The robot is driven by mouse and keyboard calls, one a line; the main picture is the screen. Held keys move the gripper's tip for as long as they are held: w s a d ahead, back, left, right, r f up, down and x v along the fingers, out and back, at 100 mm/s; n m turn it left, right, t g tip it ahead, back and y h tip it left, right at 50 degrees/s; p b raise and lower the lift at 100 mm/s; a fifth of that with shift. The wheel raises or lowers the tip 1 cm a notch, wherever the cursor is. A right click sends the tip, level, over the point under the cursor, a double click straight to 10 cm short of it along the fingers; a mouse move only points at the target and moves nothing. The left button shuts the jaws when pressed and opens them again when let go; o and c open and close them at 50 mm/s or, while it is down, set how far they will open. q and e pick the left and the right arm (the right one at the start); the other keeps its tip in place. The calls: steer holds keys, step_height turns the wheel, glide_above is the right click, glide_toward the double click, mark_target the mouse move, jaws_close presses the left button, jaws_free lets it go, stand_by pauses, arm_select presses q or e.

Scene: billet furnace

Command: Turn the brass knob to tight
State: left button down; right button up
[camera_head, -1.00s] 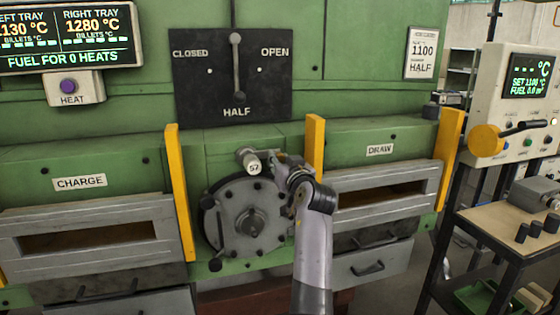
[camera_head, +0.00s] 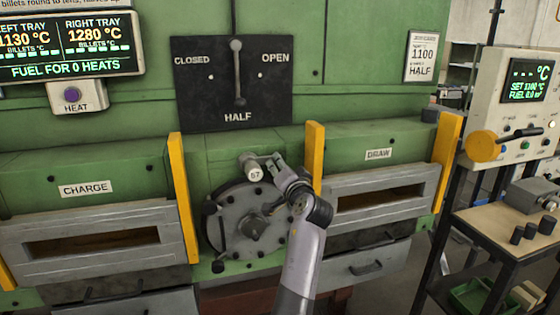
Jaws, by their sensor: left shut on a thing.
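A short pale knob (camera_head: 256,172) stands at the upper rim of a round grey hatch plate (camera_head: 232,232). Its end face bears a number that looks like 57. It looks pale rather than clearly brass, and I see no "tight" mark. My left gripper (camera_head: 273,167) comes from the lower right, with its fingertips at the knob's right side, and is shut on it. The fingers and wrist hide part of the knob's right side and the plate's upper right. My right gripper is not in view.
Yellow posts (camera_head: 184,198) and (camera_head: 314,158) flank the plate closely. A lever panel (camera_head: 195,95) with its lever at HALF is above. Slotted CHARGE (camera_head: 20,222) and DRAW (camera_head: 335,183) fronts lie either side. A control box (camera_head: 503,78) with a yellow knob (camera_head: 482,144) stands at right.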

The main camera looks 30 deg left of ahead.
arm_select(q)
steer(key=m+p, duration=0.1)
steer(key=m, duration=0.1)
steer(key=m+p, duration=0.1)
steer(key=m, duration=0.1)
steer(key=m+p, duration=0.1)
steer(key=p, duration=0.1)
steer(key=shift+r+m, duration=0.25)
steer(key=shift+m, duration=0.15)
steer(key=m+p, duration=0.3)
steer(key=m, duration=0.1)
steer(key=shift+f+m+t+p, duration=0.15)
steer(key=shift+m+t+p, duration=0.15)
steer(key=shift+m+p, duration=0.4)
steer(key=c, duration=1.3)
jaws_free()
